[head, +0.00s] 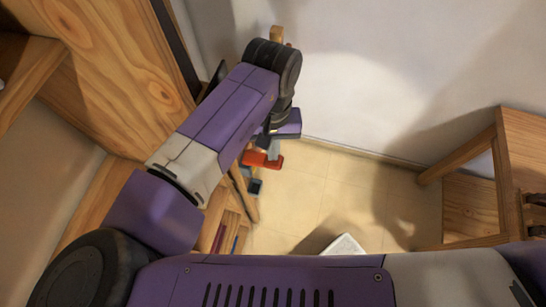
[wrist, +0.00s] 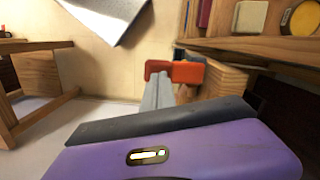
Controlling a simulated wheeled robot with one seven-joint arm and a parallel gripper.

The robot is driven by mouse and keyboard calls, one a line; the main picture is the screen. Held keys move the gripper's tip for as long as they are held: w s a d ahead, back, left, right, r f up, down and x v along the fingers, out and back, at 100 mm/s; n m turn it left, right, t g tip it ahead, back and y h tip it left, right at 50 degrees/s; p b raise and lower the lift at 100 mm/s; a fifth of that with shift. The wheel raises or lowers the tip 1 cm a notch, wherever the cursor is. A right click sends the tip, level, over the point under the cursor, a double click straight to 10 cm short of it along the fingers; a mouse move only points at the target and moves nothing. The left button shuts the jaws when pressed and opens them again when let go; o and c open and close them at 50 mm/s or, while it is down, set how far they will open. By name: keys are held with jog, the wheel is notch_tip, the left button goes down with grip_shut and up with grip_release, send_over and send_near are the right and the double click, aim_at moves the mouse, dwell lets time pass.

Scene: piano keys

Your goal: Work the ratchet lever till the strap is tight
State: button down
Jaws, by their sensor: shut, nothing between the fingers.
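My gripper (wrist: 160,82) is shut and empty. Its grey fingers meet at a red-orange two-part piece (wrist: 190,71), which looks like the ratchet with its lever, in the wrist view. In the head view my gripper (head: 273,148) points down, with its tip close to the same red-orange piece (head: 261,160) at the side of the wooden unit. I cannot tell whether the fingertips touch it or are only in front of it. Part of the piece is hidden behind the fingers. I cannot make out the strap clearly.
A wooden unit with open compartments (head: 231,231) stands beside the piece and holds several small items. A white sheet or book (head: 343,245) lies on the tiled floor. Another wooden piece of furniture (head: 468,207) stands at the right. The floor between is mostly clear.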

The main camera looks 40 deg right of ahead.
jog(key=shift+f, duration=1.9)
jog(key=shift+w+d+r, duration=0.3)
jog(key=shift+w+d, duration=0.15)
jog(key=shift+w, duration=0.2)
jog(key=shift+w+d+r, duration=0.25)
jog(key=shift+w+d, duration=0.2)
jog(key=shift+w, duration=0.15)
jog(key=shift+r, duration=0.1)
notch_tip(320, 180, up, 8)
jog(key=shift+w+d+f+b, duration=0.2)
jog(key=shift+w+b, duration=0.1)
